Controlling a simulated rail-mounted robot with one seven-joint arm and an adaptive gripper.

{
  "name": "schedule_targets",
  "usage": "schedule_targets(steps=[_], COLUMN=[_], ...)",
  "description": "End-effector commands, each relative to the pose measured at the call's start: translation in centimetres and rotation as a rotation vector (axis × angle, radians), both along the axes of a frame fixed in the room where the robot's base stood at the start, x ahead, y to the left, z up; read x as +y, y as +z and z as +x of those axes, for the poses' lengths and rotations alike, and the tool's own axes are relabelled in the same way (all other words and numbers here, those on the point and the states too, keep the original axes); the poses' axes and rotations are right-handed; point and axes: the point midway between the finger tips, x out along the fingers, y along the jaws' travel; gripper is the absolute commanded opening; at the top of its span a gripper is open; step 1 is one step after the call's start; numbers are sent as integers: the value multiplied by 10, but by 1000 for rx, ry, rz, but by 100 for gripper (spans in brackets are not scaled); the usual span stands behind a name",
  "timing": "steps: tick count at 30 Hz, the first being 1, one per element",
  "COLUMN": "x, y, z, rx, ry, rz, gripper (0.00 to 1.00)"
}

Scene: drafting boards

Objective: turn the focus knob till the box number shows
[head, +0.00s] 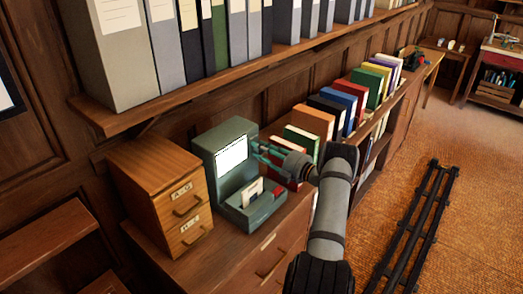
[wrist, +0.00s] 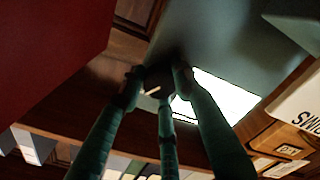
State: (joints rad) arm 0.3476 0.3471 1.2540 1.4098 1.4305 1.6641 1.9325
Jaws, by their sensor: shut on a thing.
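The grey-green reader (head: 212,136) stands on the wooden cabinet. Its bright white screen (head: 232,156) faces outward, and no number on it can be read from here. In the wrist view part of the screen (wrist: 220,105) also shows as a white patch. My gripper (head: 261,151) has teal fingers and reaches the reader's right side, near the screen's upper right. In the wrist view the fingers close around a small dark knob (wrist: 157,77) with a pale mark on it. The fingers hide part of the knob, and the head view does not show it clearly.
Cards (head: 252,191) stand in a slot at the reader's base. A small wooden drawer box (head: 156,172) is close on the left. A shelf (head: 180,94) of binders hangs above.

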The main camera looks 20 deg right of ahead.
Motion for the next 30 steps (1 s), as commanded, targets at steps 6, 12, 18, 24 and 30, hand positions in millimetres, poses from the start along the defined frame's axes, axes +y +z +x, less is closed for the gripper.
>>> schedule_targets(steps=[6,12,18,24,30], x=[0,0,0,1,1], y=[0,-6,-8,-2,0], z=[0,0,0,0,0], rx=[-2,-113,-306,-401,-404], ry=[0,0,0,-1,1], rz=[-4,-217,-591,-781,-788], gripper=[7,7,7,7,7])
